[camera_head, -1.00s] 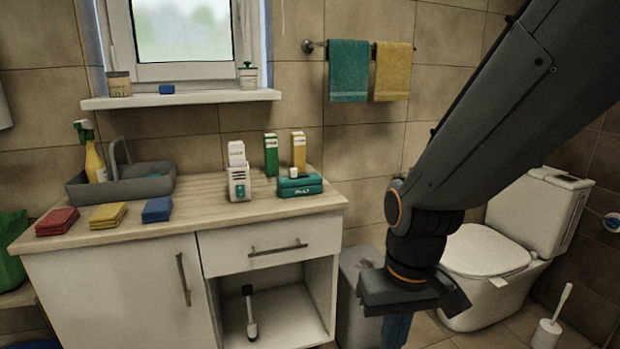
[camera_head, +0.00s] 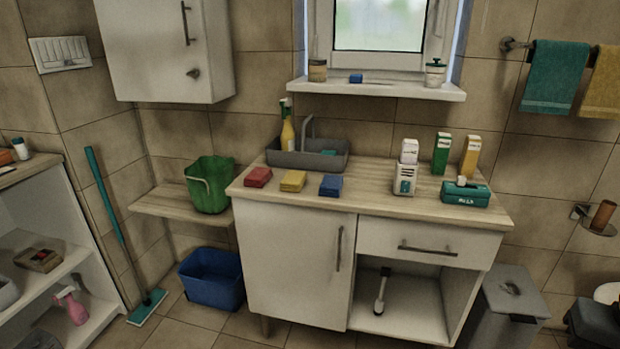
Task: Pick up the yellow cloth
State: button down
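The yellow cloth (camera_head: 293,181) lies folded on the wooden countertop, near its front edge. It sits between a folded red cloth (camera_head: 258,177) on its left and a folded blue cloth (camera_head: 331,186) on its right, with small gaps between them. My gripper's fingers are not in view. A dark part at the lower right edge may belong to my arm, well away from the cloth. A yellow towel (camera_head: 602,84) hangs beside a teal one (camera_head: 553,77) on the wall rail at the upper right.
A grey caddy (camera_head: 308,160) with a spray bottle (camera_head: 287,130) stands behind the cloths. Boxes and a teal case (camera_head: 466,194) stand on the counter's right. A green bucket (camera_head: 209,186) is on the side bench, a blue bin (camera_head: 211,278) on the floor. A wall cabinet (camera_head: 165,50) hangs upper left.

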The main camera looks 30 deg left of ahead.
aim_at(293, 181)
jog(key=u, duration=1.5)
